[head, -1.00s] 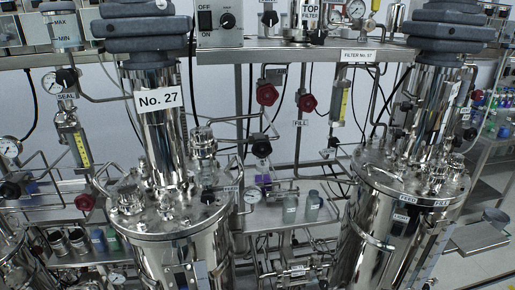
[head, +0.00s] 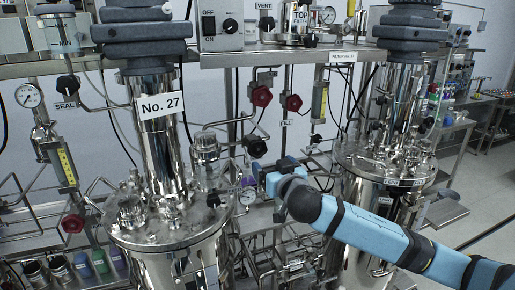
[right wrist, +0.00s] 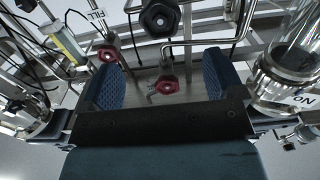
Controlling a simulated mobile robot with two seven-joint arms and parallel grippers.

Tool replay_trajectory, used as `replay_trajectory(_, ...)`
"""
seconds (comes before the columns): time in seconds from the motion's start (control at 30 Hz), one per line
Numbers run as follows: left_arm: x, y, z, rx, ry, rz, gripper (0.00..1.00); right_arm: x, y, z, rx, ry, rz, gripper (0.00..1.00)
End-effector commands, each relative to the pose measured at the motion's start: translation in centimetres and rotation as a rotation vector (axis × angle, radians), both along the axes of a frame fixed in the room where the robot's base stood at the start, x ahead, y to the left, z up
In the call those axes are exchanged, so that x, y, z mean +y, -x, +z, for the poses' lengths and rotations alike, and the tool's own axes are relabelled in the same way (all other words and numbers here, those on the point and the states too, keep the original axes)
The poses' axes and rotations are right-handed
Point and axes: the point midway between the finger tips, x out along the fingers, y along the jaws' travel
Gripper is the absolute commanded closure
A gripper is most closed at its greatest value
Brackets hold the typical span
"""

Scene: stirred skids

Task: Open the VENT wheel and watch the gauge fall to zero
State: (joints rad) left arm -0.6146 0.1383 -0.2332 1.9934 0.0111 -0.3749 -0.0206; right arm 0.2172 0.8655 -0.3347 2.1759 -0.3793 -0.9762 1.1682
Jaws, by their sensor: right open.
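The VENT label (head: 265,5) is at the top of the head view, with a black wheel (head: 267,23) just below it. A round gauge (head: 327,15) sits to its right by the TOP FILTER label; I cannot read its needle. My right gripper (head: 269,172) is in the middle of the head view, well below the VENT wheel and close to a lower black knob (head: 257,148). In the right wrist view its blue padded fingers (right wrist: 163,78) are open and empty. A red wheel (right wrist: 165,85) shows between them, apparently beyond. My left gripper is out of view.
Two red wheels (head: 261,96) hang on vertical pipes, with a FILL label (head: 286,123) below the right one. The No. 27 vessel (head: 160,104) stands left of my arm, another steel vessel (head: 385,165) right. A second gauge (head: 28,96) is far left. Pipes crowd the middle.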

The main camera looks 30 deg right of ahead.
Motion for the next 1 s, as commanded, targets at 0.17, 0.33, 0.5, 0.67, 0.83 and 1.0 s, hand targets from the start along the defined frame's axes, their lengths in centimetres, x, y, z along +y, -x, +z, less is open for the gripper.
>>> replay_trajectory(0.17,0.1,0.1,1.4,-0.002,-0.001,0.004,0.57,-1.0,-3.8,0.5,0.0,0.002,-0.001,0.13)
replay_trajectory(0.33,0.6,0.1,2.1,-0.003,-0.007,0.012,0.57,-1.8,-7.3,0.4,0.0,0.002,-0.001,0.13)
replay_trajectory(0.5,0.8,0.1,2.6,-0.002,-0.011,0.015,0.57,-2.3,-9.8,0.3,0.0,0.002,0.001,0.13)
replay_trajectory(0.67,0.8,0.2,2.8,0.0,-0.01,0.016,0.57,-2.6,-10.9,0.1,0.001,0.001,0.001,0.13)
replay_trajectory(0.83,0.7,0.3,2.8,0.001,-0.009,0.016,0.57,-2.6,-11.2,0.0,0.002,0.001,0.002,0.13)
replay_trajectory(1.0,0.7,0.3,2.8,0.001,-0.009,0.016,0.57,-2.6,-11.1,-0.1,0.002,0.001,0.002,0.18)
